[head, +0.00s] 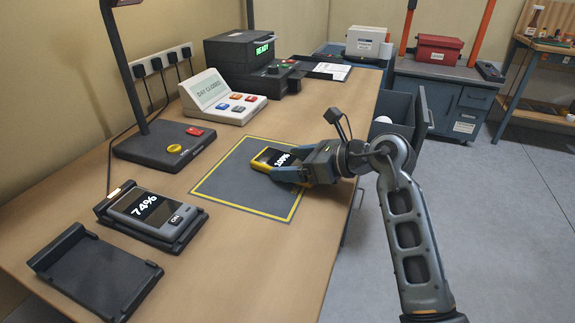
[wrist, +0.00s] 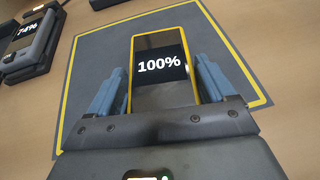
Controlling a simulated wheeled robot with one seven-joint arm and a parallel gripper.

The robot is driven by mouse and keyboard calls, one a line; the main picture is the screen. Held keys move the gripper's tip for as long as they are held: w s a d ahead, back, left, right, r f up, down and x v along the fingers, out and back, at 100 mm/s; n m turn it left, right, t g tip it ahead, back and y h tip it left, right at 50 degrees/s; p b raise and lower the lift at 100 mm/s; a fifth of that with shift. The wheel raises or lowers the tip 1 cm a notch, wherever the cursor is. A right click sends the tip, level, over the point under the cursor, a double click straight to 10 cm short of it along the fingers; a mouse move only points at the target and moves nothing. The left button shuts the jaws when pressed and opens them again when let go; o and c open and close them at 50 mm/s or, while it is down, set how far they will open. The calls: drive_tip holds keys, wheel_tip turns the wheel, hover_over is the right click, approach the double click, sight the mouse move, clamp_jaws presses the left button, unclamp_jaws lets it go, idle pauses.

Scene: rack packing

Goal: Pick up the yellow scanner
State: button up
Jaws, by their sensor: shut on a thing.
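The yellow scanner (head: 265,158) has a yellow rim and a dark screen reading "100%". It is over the grey mat with the yellow border (head: 230,188) on the wooden bench. My gripper (head: 279,166) is shut on the scanner, with a blue finger along each side. In the wrist view the scanner (wrist: 163,87) sits between the blue fingers of my gripper (wrist: 162,92). The scanner's near end is hidden behind the gripper body. I cannot tell whether the scanner touches the mat or is slightly above it.
A grey scanner reading "74%" (head: 150,208) sits in a black cradle to the left. An empty black cradle (head: 95,278) is in front of it. A lamp base (head: 165,146) and a console reading "DAY CLOSED" (head: 222,97) stand behind. An open drawer (head: 409,112) juts out at the bench's right.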

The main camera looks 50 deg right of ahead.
sight(296, 163)
drive_tip(key=shift+r, duration=0.1)
drive_tip(key=shift+r, duration=0.55)
drive_tip(key=r, duration=0.3)
drive_tip(key=shift+s+d+r, duration=0.1)
drive_tip(key=shift+d+r, duration=0.15)
drive_tip(key=shift+d, duration=0.15)
drive_tip(key=s+d+r, duration=0.4)
drive_tip(key=d+r, duration=0.2)
drive_tip(key=d, duration=0.4)
drive_tip(key=shift+r+p, duration=0.15)
drive_tip(key=shift+p, duration=0.15)
